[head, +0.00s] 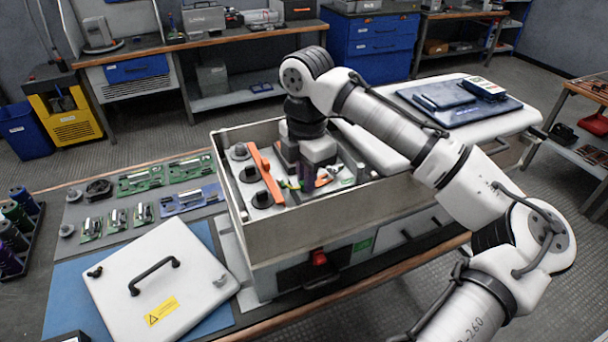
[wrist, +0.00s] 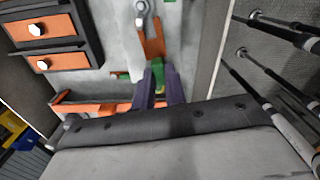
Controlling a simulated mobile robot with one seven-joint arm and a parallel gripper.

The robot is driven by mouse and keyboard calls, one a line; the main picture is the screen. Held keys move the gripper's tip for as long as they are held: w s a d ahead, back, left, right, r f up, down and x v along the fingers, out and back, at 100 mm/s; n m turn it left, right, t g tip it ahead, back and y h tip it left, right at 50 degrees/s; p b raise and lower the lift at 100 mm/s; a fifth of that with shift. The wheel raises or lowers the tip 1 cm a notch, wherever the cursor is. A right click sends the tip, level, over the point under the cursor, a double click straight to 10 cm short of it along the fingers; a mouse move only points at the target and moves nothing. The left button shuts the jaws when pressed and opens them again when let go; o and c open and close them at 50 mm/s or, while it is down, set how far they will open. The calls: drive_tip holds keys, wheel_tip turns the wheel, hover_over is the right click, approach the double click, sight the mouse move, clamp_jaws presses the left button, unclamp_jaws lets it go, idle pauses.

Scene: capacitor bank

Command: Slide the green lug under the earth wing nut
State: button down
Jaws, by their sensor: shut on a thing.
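My gripper (head: 307,180) reaches down into the open grey cabinet (head: 330,211). In the wrist view its two dark purple fingers (wrist: 159,82) are close together. Green shows at the fingertips, the green lug (wrist: 135,77), mostly hidden by the fingers; they are shut on it. Just beyond the fingertips, a copper strap (wrist: 151,43) runs up to a silver fastener (wrist: 141,9). I cannot tell if this fastener is the earth wing nut. The lug's contact with the strap is hidden.
An orange bar (head: 264,174) and dark round posts stand in the left of the cabinet, and its walls surround my gripper. Rods (wrist: 262,85) line the right of the wrist view. A white cover (head: 160,283) with a handle lies on the bench outside.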

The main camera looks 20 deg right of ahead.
sight(319, 181)
drive_tip(key=shift+w+d+p, duration=0.15)
drive_tip(key=shift+d+p, duration=0.15)
drive_tip(key=shift+d, duration=0.45)
drive_tip(key=shift+w+d+p, duration=0.15)
drive_tip(key=shift+d+p, duration=0.1)
drive_tip(key=shift+d, duration=0.5)
idle(0.4)
drive_tip(key=c, duration=1.4)
unclamp_jaws()
drive_tip(key=shift+d, duration=0.1)
drive_tip(key=shift+o, duration=0.2)
